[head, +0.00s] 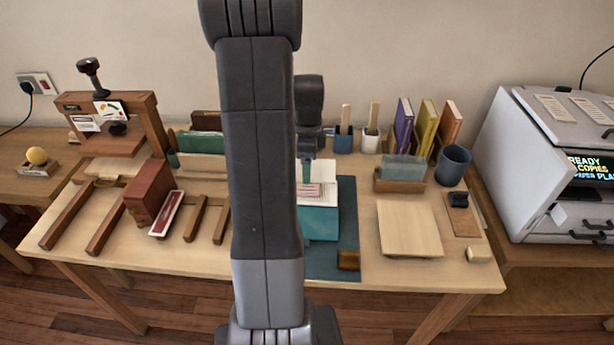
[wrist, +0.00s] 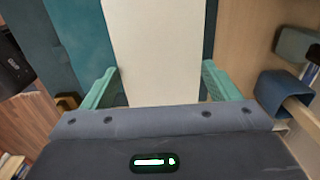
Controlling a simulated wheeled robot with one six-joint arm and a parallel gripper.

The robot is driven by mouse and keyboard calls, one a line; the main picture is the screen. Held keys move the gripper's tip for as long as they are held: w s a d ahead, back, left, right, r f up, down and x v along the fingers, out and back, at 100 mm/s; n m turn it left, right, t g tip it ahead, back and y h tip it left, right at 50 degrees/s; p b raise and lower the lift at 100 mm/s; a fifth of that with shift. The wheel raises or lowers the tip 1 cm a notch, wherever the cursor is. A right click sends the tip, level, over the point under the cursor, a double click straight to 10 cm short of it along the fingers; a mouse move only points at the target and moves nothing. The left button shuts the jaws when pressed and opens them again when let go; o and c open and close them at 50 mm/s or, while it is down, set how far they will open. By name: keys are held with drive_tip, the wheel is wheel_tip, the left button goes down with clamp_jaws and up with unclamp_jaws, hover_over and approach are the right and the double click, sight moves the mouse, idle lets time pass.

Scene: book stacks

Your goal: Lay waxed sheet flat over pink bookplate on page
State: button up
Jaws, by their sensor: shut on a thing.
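The pink bookplate (head: 313,190) lies on a white page of the open book (head: 318,226), right of my arm in the head view; its left part is partly covered by my arm. My gripper (head: 306,172) is low over the page, at the far side of the bookplate. In the wrist view its two teal fingers stand on either side of a pale cream sheet (wrist: 156,50), and my gripper (wrist: 160,70) is shut on it. I take this for the waxed sheet. The bookplate does not show in the wrist view.
A dark teal mat (head: 346,225) lies under the book, with a small brown block (head: 348,260) on it. A pale board (head: 408,228) is to the right. Cups, upright books and a glass-topped box (head: 402,170) stand behind. A red-brown box (head: 148,190) stands left.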

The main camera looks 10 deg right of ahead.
wheel_tip(320, 180, down, 5)
drive_tip(key=shift+f, duration=0.2)
drive_tip(key=shift+r, duration=0.1)
drive_tip(key=shift+f+b, duration=0.5)
drive_tip(key=shift+f, duration=0.15)
drive_tip(key=o, duration=0.9)
drive_tip(key=shift+c, duration=0.2)
wheel_tip(320, 180, up, 13)
drive_tip(key=shift+r+p, duration=0.15)
drive_tip(key=shift+p, duration=0.5)
wheel_tip(320, 180, down, 13)
drive_tip(key=shift+f+b, duration=0.15)
drive_tip(key=shift+b, duration=0.5)
drive_tip(key=shift+r, duration=0.25)
